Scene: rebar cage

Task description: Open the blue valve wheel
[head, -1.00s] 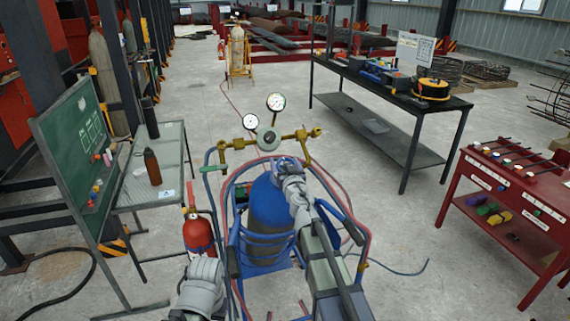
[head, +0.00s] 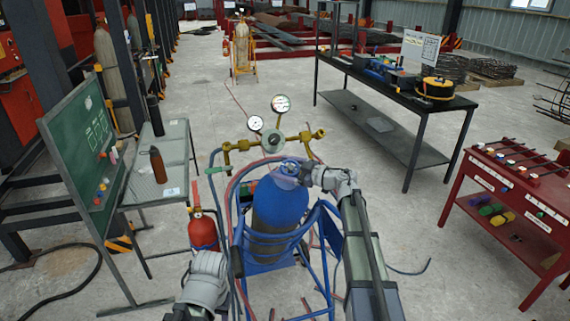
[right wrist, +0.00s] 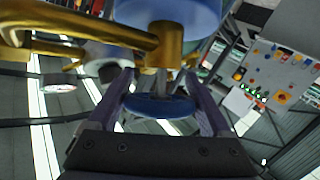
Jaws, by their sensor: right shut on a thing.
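The blue valve wheel (right wrist: 160,106) sits on the brass valve (right wrist: 165,48) of the blue gas cylinder (head: 278,215). In the right wrist view the wheel lies between the two fingers of my right gripper (right wrist: 165,100), which is shut on it. In the head view my right gripper (head: 290,172) is at the top of the cylinder, its arm coming in from the right; it partly hides the wheel there. My left arm shows at the bottom of the head view, but its gripper is out of view.
Two pressure gauges (head: 281,104) on a brass regulator (head: 275,140) stand just behind the cylinder, with red and blue hoses around it. A blue cart frame (head: 322,235) surrounds it. A red fire extinguisher (head: 203,232) is at its left. Open floor lies to the right.

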